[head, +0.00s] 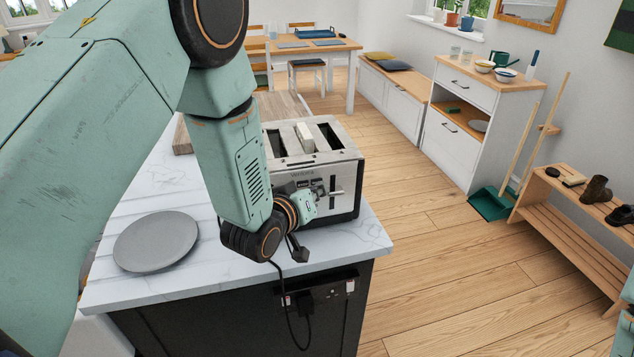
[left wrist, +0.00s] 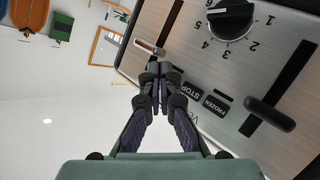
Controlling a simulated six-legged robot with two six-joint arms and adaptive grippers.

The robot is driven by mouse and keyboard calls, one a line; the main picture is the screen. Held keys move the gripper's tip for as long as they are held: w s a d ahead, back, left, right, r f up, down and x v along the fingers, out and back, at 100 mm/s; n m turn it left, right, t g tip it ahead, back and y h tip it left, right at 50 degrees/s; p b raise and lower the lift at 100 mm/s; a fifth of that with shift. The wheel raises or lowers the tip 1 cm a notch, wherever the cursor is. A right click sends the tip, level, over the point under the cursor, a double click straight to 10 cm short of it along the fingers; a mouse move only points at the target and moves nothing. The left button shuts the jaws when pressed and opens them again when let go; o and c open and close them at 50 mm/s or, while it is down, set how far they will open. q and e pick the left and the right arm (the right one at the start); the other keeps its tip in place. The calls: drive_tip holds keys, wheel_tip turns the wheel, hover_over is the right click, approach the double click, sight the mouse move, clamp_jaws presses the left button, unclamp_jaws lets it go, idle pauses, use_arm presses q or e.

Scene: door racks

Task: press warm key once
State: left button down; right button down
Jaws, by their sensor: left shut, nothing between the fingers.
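The silver toaster (head: 345,172) stands on the white marble counter. My left gripper (head: 297,249) is in front of its control face, partly hidden by my own wrist. In the left wrist view the toaster's control panel (left wrist: 185,42) looks tilted. It has a numbered black dial (left wrist: 230,20), a STOP key (left wrist: 191,88), a FROZEN key (left wrist: 216,103) and a dark lever (left wrist: 270,113). My left gripper (left wrist: 158,78) is shut and empty, its fingertips over the panel beside the STOP key. They hide part of the key row; I read no warm label. Contact cannot be told.
A grey plate (head: 156,241) lies on the counter's left.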

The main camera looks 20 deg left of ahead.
use_arm(q)
drive_tip(key=shift+w+a, duration=0.2)
drive_tip(key=shift+w, duration=0.1)
idle(0.8)
drive_tip(key=shift+s, duration=0.1)
drive_tip(key=shift+s+d, duration=0.45)
drive_tip(key=shift+s, duration=0.15)
drive_tip(key=shift+s, duration=0.1)
drive_tip(key=s+d, duration=0.1)
drive_tip(key=s, duration=0.1)
drive_tip(key=s+d+p, duration=0.1)
drive_tip(key=s, duration=0.1)
drive_tip(key=shift+d, duration=0.4)
idle(0.6)
